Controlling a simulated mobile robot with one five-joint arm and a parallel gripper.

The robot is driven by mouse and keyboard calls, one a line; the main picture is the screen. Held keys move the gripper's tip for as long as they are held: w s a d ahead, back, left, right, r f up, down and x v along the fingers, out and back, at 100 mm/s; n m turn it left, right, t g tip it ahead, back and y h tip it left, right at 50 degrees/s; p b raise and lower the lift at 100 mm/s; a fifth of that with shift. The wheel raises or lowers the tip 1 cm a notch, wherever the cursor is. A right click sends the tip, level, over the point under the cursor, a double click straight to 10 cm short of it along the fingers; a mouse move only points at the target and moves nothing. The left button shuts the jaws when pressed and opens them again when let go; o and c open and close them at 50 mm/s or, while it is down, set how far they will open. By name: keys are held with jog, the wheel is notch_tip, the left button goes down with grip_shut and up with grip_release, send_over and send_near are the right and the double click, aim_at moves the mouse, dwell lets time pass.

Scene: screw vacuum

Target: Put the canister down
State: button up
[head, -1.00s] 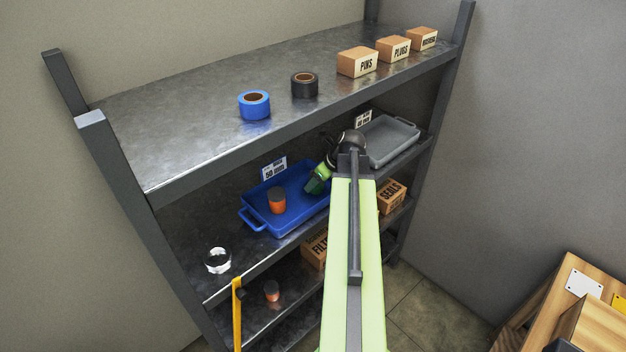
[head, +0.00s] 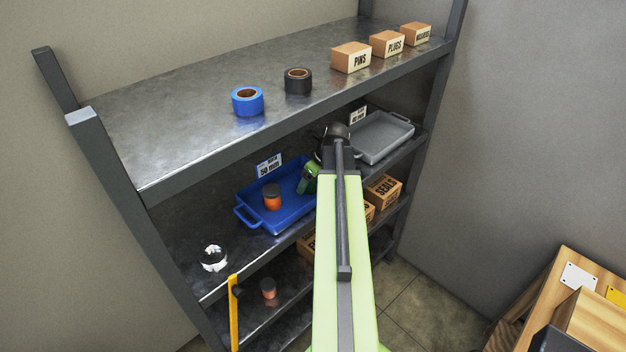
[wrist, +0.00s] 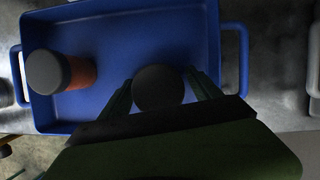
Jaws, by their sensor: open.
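In the wrist view a dark round canister top (wrist: 158,88) sits between the two fingers of my gripper (wrist: 158,80), over the blue tray. The fingers are open, one on each side of it; whether they touch it I cannot tell. Its body is hidden below the top. An orange canister with a dark cap (wrist: 62,72) stands in the blue tray (wrist: 130,30) to the left. In the head view this orange canister (head: 272,198) and the blue tray (head: 252,221) are on the middle shelf. My gripper (head: 310,180) is at the tray's right end, mostly hidden by my arm.
A grey tray (head: 383,154) is to the right on the same shelf. A clear and white round item (head: 213,258) is to the left. Another orange canister (head: 268,289) stands on a lower shelf. Tape rolls (head: 248,101) and boxes (head: 352,57) are on the top shelf.

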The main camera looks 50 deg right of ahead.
jog(key=p+v, duration=0.5)
jog(key=shift+w+r, duration=0.15)
jog(key=shift+r, duration=0.2)
jog(key=s+d, duration=0.1)
jog(key=s, duration=1.1)
jog(key=shift+f, duration=0.2)
jog(key=shift+s, duration=0.1)
